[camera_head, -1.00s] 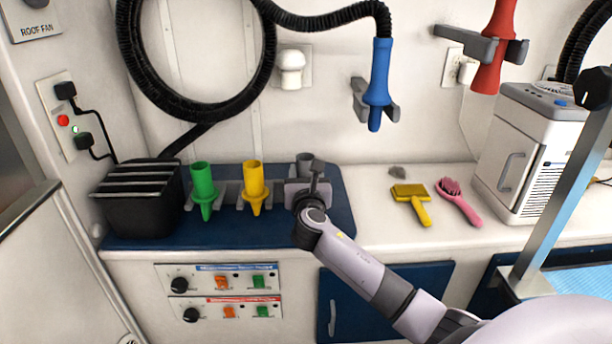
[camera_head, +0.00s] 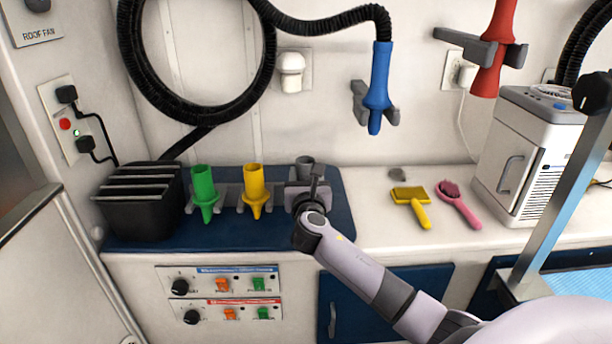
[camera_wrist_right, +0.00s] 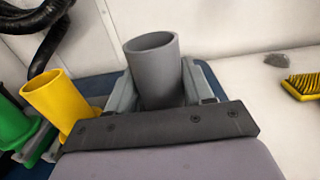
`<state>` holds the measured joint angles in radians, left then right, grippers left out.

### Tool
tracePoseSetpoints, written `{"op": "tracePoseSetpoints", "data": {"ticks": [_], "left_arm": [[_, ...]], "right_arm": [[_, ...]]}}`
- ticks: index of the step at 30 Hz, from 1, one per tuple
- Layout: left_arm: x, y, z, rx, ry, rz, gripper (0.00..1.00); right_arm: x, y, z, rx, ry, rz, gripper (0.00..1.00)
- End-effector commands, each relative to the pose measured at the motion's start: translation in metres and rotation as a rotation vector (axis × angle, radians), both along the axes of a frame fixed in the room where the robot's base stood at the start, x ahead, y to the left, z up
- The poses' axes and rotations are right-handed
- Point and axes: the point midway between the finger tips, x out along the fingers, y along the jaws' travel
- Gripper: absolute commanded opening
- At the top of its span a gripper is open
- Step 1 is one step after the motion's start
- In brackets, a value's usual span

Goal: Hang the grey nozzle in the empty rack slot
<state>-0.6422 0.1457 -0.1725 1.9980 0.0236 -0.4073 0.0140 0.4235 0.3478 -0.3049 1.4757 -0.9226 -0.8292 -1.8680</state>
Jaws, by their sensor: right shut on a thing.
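The grey nozzle (camera_head: 304,163) is at the right end of the row of nozzles, mostly hidden behind my right gripper (camera_head: 307,186) in the head view. In the right wrist view the grey nozzle (camera_wrist_right: 155,72) is upright, its open round top tilted slightly. My right gripper (camera_wrist_right: 157,95) is shut on it, with a finger on each side. The grey rack (camera_head: 229,194) holds a green nozzle (camera_head: 204,184) and a yellow nozzle (camera_head: 254,182) to the left. The slot by the grey nozzle is hidden, so I cannot tell whether it rests there. My left gripper is not in view.
A black slatted box (camera_head: 145,208) stands left of the rack on the blue mat (camera_head: 240,228). A yellow brush (camera_head: 410,196) and a pink brush (camera_head: 457,200) lie on the counter to the right. A blue nozzle (camera_head: 378,80) hangs on the wall above.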

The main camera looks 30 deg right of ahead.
Motion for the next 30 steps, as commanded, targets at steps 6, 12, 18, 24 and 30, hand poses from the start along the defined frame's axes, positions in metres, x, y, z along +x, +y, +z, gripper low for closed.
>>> {"op": "tracePoseSetpoints", "data": {"ticks": [6,12,18,24,30], "left_arm": [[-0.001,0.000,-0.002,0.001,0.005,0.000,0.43],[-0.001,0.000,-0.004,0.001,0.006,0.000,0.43],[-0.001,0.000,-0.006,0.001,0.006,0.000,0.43],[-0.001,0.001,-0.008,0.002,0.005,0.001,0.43],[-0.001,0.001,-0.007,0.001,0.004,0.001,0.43]], "right_arm": [[0.000,0.000,0.000,-0.001,-0.001,0.000,0.15],[0.000,0.000,-0.001,0.000,0.000,0.000,0.15],[0.000,0.000,-0.007,-0.001,-0.001,0.000,0.15],[0.000,-0.001,-0.012,-0.001,0.000,-0.001,0.15],[0.000,0.000,-0.013,-0.001,0.000,0.000,0.15]]}}
